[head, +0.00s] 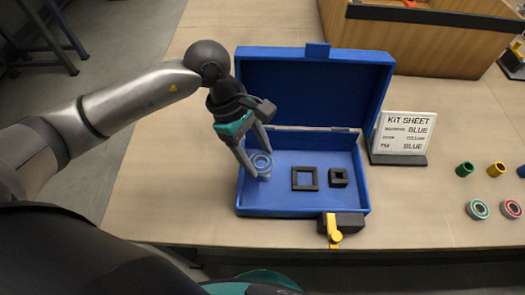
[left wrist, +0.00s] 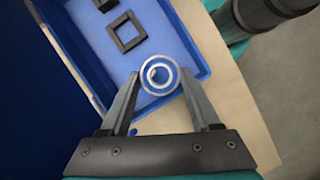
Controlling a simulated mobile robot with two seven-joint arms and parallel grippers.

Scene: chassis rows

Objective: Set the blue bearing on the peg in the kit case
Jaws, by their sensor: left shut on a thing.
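The blue bearing (head: 261,162) is a ring with a pale metal face, between the fingers of my left gripper (head: 258,165). The left gripper is shut on it, over the left part of the open blue kit case (head: 300,210). In the left wrist view the bearing (left wrist: 159,90) sits between both fingertips, face toward the camera, with blue showing through its hole. The peg cannot be made out clearly; the bearing and fingers cover that part of the case floor. I cannot tell whether the bearing touches a peg. My right gripper is not in view.
In the case are a black square frame (head: 305,179) and a smaller black square holder (head: 338,178). The raised lid (head: 315,90) stands behind. A kit sheet sign (head: 404,133) stands right of it. Loose coloured cylinders and bearings (head: 479,209) lie at far right.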

